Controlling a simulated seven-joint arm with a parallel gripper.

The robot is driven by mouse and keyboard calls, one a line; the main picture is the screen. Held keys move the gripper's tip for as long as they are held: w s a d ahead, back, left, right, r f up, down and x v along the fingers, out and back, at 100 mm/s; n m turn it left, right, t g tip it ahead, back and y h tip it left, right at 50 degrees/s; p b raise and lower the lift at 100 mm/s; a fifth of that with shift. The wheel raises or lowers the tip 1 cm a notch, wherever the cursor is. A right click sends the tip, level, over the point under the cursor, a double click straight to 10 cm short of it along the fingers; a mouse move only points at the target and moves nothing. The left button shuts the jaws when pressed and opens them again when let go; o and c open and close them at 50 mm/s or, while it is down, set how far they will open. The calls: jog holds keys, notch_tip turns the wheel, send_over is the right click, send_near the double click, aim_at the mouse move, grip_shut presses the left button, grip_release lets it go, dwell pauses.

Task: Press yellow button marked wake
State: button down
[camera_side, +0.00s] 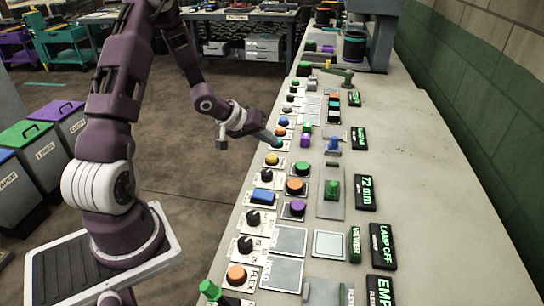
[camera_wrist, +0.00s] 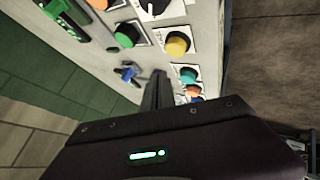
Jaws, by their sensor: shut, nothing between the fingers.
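The yellow button (camera_side: 272,158) is a round domed cap on a white plate near the bench's left edge. A yellow button (camera_wrist: 178,44) also shows in the wrist view, right of the top centre. I cannot read its marking. I cannot tell whether the tips touch the panel.
A teal button (camera_wrist: 187,74) and an orange button (camera_wrist: 193,90) sit close to the fingers. A blue lever (camera_wrist: 127,73) and green button (camera_wrist: 127,34) lie to the left. A black knob (camera_side: 267,174) sits just nearer than the yellow button. Several other controls crowd the bench (camera_side: 440,200).

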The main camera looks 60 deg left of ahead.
jog(key=shift+r, duration=1.3)
jog(key=shift+r, duration=0.1)
jog(key=s+d+r+m+g+y, duration=0.1)
jog(key=s+d+r+m+y, duration=0.1)
jog(key=s+d+r, duration=0.35)
jog(key=s+d+r+m+g+y, duration=0.1)
jog(key=s+d+r+m+y, duration=0.15)
jog(key=r, duration=0.65)
jog(key=s+d+r+m+h, duration=0.1)
jog(key=s+d+m+h, duration=0.1)
jog(key=s+d, duration=0.4)
jog(key=s+d+r+m+g+h, duration=0.1)
jog(key=s+d+r+m+h, duration=0.1)
jog(key=s+d, duration=0.5)
jog(key=s, duration=0.6)
jog(key=shift+g, duration=0.3)
